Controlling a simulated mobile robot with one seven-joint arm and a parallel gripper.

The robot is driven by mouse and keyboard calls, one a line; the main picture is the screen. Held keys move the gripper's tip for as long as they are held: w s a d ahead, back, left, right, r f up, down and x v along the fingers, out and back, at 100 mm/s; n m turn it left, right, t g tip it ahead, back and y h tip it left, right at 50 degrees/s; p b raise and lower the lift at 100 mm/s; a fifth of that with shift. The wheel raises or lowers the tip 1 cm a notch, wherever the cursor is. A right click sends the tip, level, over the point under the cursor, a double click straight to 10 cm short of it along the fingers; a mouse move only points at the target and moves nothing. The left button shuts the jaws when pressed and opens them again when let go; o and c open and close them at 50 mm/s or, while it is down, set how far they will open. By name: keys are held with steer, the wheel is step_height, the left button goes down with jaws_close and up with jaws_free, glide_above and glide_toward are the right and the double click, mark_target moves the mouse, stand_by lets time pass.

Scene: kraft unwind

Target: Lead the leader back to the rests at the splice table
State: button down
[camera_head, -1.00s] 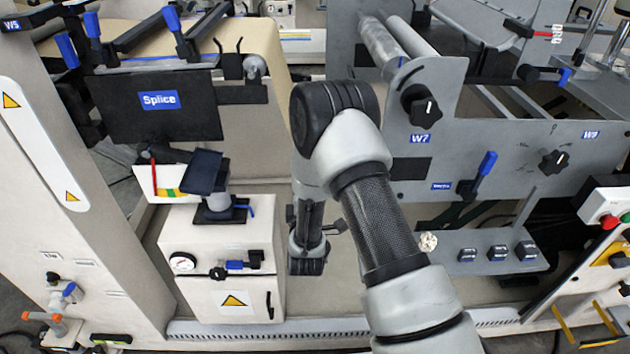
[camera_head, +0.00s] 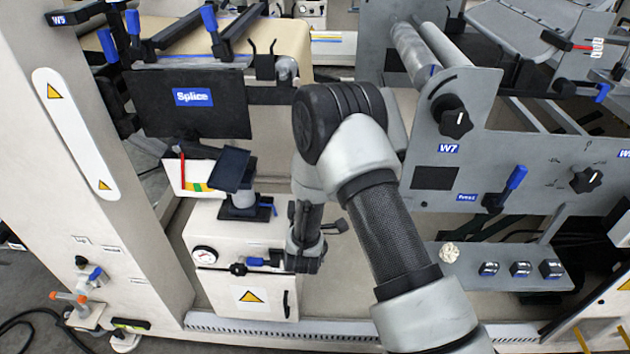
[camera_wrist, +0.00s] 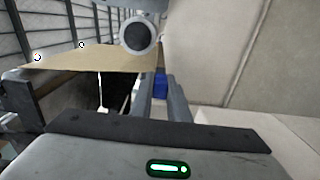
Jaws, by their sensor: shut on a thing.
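The splice table shows in the head view as a dark panel labelled Splice (camera_head: 160,110) at the upper left. Brown kraft (camera_head: 285,38) lies over its top. Small black hooked rests (camera_head: 266,62) stand at the table's right edge. My gripper shows in the wrist view (camera_wrist: 150,132) as a grey body with a wide dark bar and a green light. A brown kraft sheet, the leader (camera_wrist: 95,58), stretches just beyond it. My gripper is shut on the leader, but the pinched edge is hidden. In the head view my arm hides the gripper's tips.
A cream cabinet (camera_head: 245,290) with a gauge stands below the splice table. The grey W7 panel (camera_head: 530,150) with knobs and rollers is at the right. Blue-handled clamps (camera_head: 212,25) top the table.

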steer(key=shift+r, duration=0.1)
step_height(320, 180, up, 14)
steer(key=p, duration=0.9)
steer(key=shift+r, duration=0.25)
step_height(320, 180, up, 22)
steer(key=p, duration=1.3)
steer(key=shift+p, duration=0.35)
steer(key=a, duration=0.3)
steer(key=a+r, duration=0.1)
steer(key=a, duration=0.1)
steer(key=shift+w+a+p, duration=0.2)
steer(key=shift+a+p, duration=0.1)
steer(key=shift+p, duration=0.05)
steer(key=shift+a, duration=0.1)
